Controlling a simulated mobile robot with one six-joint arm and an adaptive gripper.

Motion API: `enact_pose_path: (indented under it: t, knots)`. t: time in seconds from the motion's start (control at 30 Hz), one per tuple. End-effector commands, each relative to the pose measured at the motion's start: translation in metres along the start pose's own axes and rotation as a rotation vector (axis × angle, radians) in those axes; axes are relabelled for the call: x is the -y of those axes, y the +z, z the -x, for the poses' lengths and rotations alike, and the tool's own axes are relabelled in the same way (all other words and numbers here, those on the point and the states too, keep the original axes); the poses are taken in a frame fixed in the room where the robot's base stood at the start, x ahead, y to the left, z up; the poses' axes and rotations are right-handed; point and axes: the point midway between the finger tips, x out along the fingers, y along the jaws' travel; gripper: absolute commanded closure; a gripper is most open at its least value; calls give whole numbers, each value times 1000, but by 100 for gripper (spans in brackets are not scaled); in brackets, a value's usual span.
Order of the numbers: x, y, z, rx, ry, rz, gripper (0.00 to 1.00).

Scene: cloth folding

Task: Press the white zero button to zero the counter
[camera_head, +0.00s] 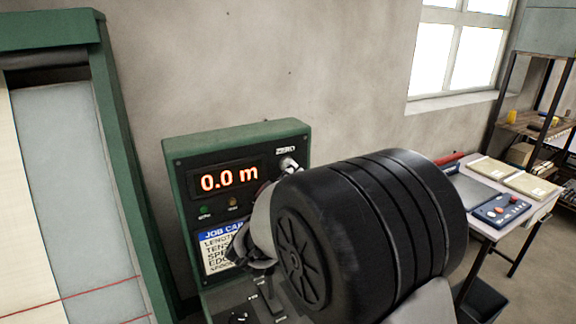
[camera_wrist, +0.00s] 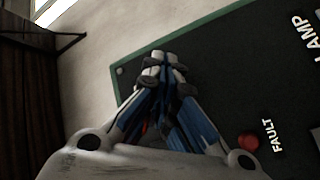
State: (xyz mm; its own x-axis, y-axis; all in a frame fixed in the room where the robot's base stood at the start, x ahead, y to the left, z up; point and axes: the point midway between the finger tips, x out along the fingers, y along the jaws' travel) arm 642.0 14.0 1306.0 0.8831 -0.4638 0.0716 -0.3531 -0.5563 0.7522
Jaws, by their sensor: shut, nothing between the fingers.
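The green counter box (camera_head: 180,155) stands against the wall in the head view, and its red display (camera_head: 229,179) reads 0.0 m. The ZERO label (camera_head: 286,150) is at the box's upper right. My gripper (camera_head: 288,164) shows as pale tips just below that label, partly behind my dark wrist. In the wrist view my gripper (camera_wrist: 160,66) has its fingers shut together, with nothing between them, over the dark panel near its corner. I cannot make out the white zero button apart from the fingertips, so contact cannot be told.
A red lamp (camera_wrist: 249,142) sits beside a FAULT label in the wrist view. A job card (camera_head: 215,248) is on the box. A green-framed machine (camera_head: 112,120) stands left. A table (camera_head: 487,231) with a blue control unit (camera_head: 501,210) stands right.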

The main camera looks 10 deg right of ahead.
Motion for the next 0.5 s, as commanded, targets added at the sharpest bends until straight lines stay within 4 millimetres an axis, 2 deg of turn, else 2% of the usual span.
enact_pose_path:
  t: [0.23,0.5]
  knots:
    - [-6,6,9,-1,-1,1,100]
    - [-7,7,10,0,-1,0,100]
